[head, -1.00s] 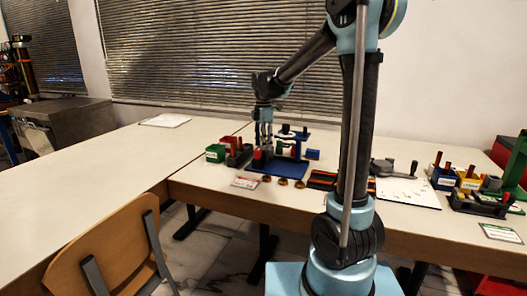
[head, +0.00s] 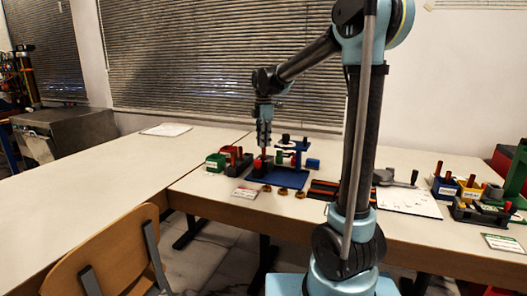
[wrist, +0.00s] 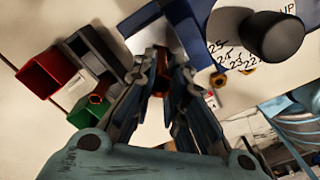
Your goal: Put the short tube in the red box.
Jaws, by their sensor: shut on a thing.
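My gripper (head: 263,143) is shut on a short reddish-brown tube (wrist: 163,74), which shows between the fingers in the wrist view. In the head view the gripper hangs above the left part of a blue board (head: 290,180). The red box (wrist: 42,72) is at the left of the wrist view, apart from the gripper. In the head view the red box (head: 230,150) stands behind a dark rack, to the left of the gripper, and is partly hidden. The tube's lower end is too small to judge clearly in the head view.
A green box (head: 214,162) and a dark rack (head: 240,165) with reddish pegs stand beside the red box. A blue stand (head: 299,151) rises right of the gripper. Several brass rings (head: 283,191) lie in front. The table at far left is mostly clear.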

